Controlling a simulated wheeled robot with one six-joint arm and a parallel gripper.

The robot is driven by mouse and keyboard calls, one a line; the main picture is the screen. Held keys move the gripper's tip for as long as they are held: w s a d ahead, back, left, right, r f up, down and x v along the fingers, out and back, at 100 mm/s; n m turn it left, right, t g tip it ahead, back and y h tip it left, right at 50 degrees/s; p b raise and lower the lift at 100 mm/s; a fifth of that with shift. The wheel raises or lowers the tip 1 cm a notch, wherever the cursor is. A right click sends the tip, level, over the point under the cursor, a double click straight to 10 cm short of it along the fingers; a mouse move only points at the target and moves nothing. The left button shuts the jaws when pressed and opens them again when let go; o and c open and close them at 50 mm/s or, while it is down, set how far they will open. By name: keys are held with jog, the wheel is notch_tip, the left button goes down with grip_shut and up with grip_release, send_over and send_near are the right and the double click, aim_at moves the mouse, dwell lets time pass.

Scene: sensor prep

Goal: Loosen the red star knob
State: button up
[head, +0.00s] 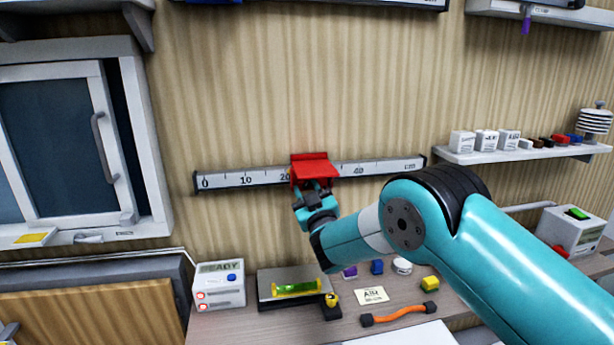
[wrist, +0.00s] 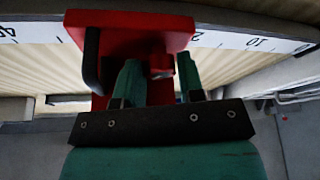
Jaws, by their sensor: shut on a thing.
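A red slider (head: 311,158) sits on the white ruler rail (head: 243,178) on the wall, between the 20 and 40 marks. In the wrist view the red slider (wrist: 120,20) fills the upper middle, with a dark bar on its left side. My gripper (head: 318,188) reaches up to the slider's front from below. In the wrist view my gripper (wrist: 158,70) has its two green fingers on either side of a small red piece, the red star knob (wrist: 161,72). The fingers are shut on it. Most of the knob is hidden, and its star shape does not show.
A workbench below holds a READY box (head: 218,285), a black tray with a green level (head: 296,288), an orange-handled cable (head: 400,313) and small coloured blocks. A shelf (head: 520,153) is at the right. A sliding window (head: 65,140) is at the left.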

jog(key=n+p, duration=0.1)
jog(key=p, duration=0.1)
jog(key=r+n+p, duration=0.1)
jog(key=p, duration=0.1)
jog(key=shift+w+d+r+g+y, duration=0.1)
jog(key=shift+d+g+y, duration=0.1)
jog(key=shift+g+y, duration=0.2)
jog(key=shift+f+n+p, duration=0.2)
jog(key=shift+n+p, duration=0.2)
jog(key=shift+p, duration=0.2)
jog(key=shift+d+f+n+g+y+b, duration=0.1)
jog(key=shift+f+n+g+y+b, duration=0.2)
jog(key=shift+f+n+b, duration=0.4)
jog(key=n+b, duration=0.2)
jog(key=b, duration=0.3)
jog(key=shift+n+g+y, duration=0.3)
jog(key=shift+g+y, duration=0.1)
jog(key=b, duration=0.1)
jog(key=n+b, duration=0.1)
jog(key=b, duration=0.1)
jog(key=shift+r+n+g+b, duration=0.25)
jog(key=shift+n+g+b, duration=0.05)
jog(key=shift+g, duration=0.1)
jog(key=shift+r+n+y+b, duration=0.2)
jog(key=shift+n+y+b, duration=0.15)
jog(key=shift+b, duration=0.2)
